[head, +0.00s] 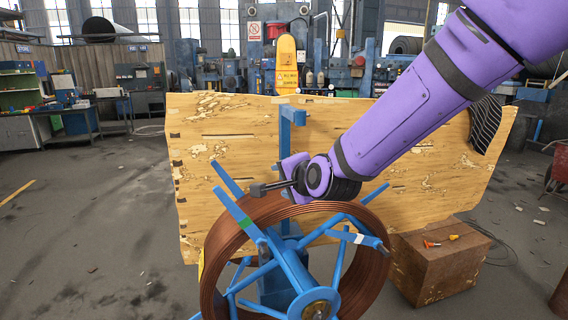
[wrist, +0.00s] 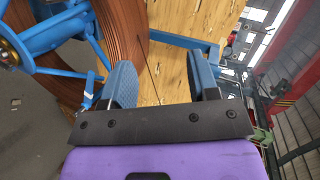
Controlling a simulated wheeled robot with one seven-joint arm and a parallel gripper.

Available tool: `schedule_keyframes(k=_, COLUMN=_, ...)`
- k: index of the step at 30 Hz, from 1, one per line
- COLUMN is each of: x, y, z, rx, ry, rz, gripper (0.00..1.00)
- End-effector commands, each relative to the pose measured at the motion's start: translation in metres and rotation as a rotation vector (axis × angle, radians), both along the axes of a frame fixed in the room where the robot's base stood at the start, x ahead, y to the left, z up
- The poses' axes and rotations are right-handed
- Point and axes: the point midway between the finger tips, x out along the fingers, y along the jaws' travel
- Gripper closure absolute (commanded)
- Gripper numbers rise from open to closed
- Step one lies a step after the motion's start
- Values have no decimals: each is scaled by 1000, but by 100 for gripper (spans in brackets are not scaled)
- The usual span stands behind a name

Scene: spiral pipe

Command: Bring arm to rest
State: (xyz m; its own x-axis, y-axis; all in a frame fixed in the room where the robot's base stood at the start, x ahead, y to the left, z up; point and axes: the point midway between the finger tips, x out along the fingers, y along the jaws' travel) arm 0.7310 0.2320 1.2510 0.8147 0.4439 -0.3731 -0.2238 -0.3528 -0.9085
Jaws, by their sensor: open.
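My purple arm (head: 410,105) reaches in from the upper right of the head view. Its wrist is bent in front of the wooden panel, just above the copper coil. My gripper (wrist: 161,74) shows in the wrist view with its two blue-grey fingers apart and nothing between them. The wooden panel lies behind the gap. In the head view the fingers are small and hard to make out.
The copper pipe coil (head: 375,263) sits on a blue spoked reel (head: 285,262), close below my wrist. The worn wooden panel (head: 225,150) stands behind it. A brown box (head: 430,275) with small tools stands at right. Open floor (head: 90,220) lies at left.

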Motion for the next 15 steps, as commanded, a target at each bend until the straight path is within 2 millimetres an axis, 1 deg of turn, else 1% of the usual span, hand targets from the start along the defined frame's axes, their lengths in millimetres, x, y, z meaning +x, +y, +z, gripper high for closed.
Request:
schedule_keyframes(k=1, x=-6, y=-15, z=10, rx=-69, ry=-9, rz=12, gripper=45)
schedule_keyframes(k=5, x=-25, y=-53, z=26, rx=-255, ry=-6, rz=53, gripper=45)
schedule_keyframes(k=6, x=-32, y=-65, z=30, rx=-310, ry=-2, rz=65, gripper=45)
schedule_keyframes(k=8, x=-42, y=-84, z=37, rx=-390, ry=6, rz=83, gripper=45)
schedule_keyframes(k=9, x=-50, y=-96, z=41, rx=-442, ry=13, rz=95, gripper=45)
schedule_keyframes(k=11, x=-63, y=-114, z=47, rx=-517, ry=26, rz=114, gripper=45)
schedule_keyframes(k=15, x=-98, y=-157, z=58, rx=-677, ry=65, rz=164, gripper=45)
